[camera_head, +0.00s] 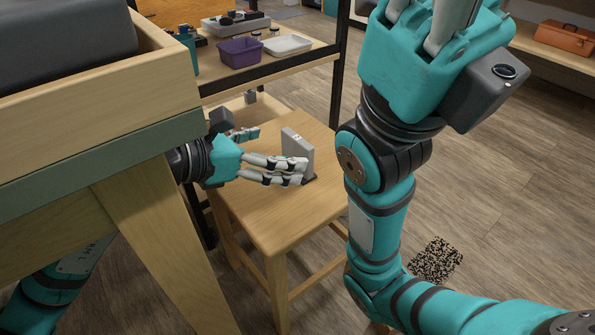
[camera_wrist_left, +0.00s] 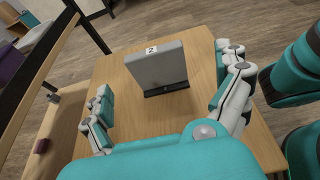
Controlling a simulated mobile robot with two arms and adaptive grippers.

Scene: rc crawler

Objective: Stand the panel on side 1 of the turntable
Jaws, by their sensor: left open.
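A grey panel (camera_head: 297,147) stands upright in a dark foot on the wooden stool (camera_head: 262,218). In the left wrist view, the panel (camera_wrist_left: 158,66) has a white label reading 2 at its top edge. My left gripper (camera_head: 272,152) is open beside the panel, low over the stool. In the wrist view its fingers are spread left and right, with the panel ahead between them, apparently not held. My right gripper (camera_head: 425,18) is raised at the top right; its fingertips are cut off. I cannot make out a turntable in either view.
A large wooden table (camera_head: 160,150) with a dark grey object fills the left. Behind the stool, a shelf holds a purple bin (camera_head: 240,52) and a white tray (camera_head: 287,45). A speckled patch (camera_head: 436,260) lies on the floor. An orange toolbox (camera_head: 566,38) sits far right.

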